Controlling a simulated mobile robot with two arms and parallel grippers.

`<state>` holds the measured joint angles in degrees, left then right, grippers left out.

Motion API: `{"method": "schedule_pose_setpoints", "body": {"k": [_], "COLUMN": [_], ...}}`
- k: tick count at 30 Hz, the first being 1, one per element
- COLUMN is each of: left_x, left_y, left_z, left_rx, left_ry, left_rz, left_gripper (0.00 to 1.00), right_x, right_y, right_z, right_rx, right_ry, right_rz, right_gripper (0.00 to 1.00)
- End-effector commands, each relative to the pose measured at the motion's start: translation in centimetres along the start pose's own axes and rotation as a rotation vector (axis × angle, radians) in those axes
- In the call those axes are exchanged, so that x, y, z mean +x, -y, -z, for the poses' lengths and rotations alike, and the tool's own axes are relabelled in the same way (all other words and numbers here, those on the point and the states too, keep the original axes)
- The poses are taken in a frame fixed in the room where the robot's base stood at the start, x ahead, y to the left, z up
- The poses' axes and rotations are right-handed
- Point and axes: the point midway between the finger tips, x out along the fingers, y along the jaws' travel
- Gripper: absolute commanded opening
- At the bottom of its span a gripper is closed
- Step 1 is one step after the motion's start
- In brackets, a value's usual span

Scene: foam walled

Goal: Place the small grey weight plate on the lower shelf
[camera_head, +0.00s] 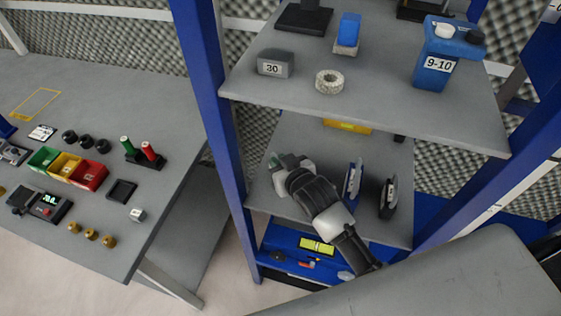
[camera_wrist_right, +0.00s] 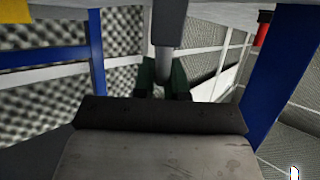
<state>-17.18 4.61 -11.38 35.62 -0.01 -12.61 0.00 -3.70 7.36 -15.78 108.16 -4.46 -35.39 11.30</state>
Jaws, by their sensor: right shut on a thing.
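My right gripper (camera_head: 276,160) reaches in over the shelf below the top one, the lower shelf (camera_head: 290,128), near its left side. The wrist view shows its dark green fingers (camera_wrist_right: 163,78) shut on a grey, narrow upright thing (camera_wrist_right: 170,25), probably the small grey weight plate seen edge-on. In the head view the held thing is mostly hidden by the gripper, and I cannot tell whether it touches the shelf. A blue-edged disc (camera_head: 353,180) and a black disc (camera_head: 389,197) stand upright on this shelf, right of my gripper. My left gripper is not in view.
The top shelf (camera_head: 400,115) overhangs, carrying a grey block marked 30 (camera_head: 275,64), a stone-like ring (camera_head: 329,82) and a blue bin (camera_head: 437,65). Blue posts (camera_head: 205,90) frame the rack. A yellow box (camera_head: 348,126) sits at the lower shelf's back. A workbench (camera_head: 100,120) stands left.

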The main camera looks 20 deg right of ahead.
Motion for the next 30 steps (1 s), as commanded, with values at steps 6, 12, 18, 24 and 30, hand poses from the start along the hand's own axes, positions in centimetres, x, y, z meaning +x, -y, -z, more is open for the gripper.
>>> {"method": "schedule_pose_setpoints", "body": {"k": [6, 12, 18, 24, 30], "left_x": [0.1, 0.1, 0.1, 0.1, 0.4], "left_y": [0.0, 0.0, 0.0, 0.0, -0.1], "left_z": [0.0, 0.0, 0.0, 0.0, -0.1], "left_rx": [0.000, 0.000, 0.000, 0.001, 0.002], "left_ry": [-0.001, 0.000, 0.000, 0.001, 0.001], "left_rz": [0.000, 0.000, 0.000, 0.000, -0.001], "left_gripper": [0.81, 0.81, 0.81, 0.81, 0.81], "right_x": [0.1, 0.1, 0.1, -0.8, -4.6], "right_y": [0.0, 0.0, 0.0, 0.0, 0.0], "right_z": [0.0, -0.2, -0.2, 0.0, -0.2], "right_rx": [0.000, 0.000, 0.000, 0.000, 0.000], "right_ry": [-0.004, 0.000, 0.000, 0.001, 0.002], "right_rz": [0.000, 0.000, 0.000, 0.000, 0.000], "right_gripper": [0.00, 0.38, 0.38, 0.38, 0.38]}}
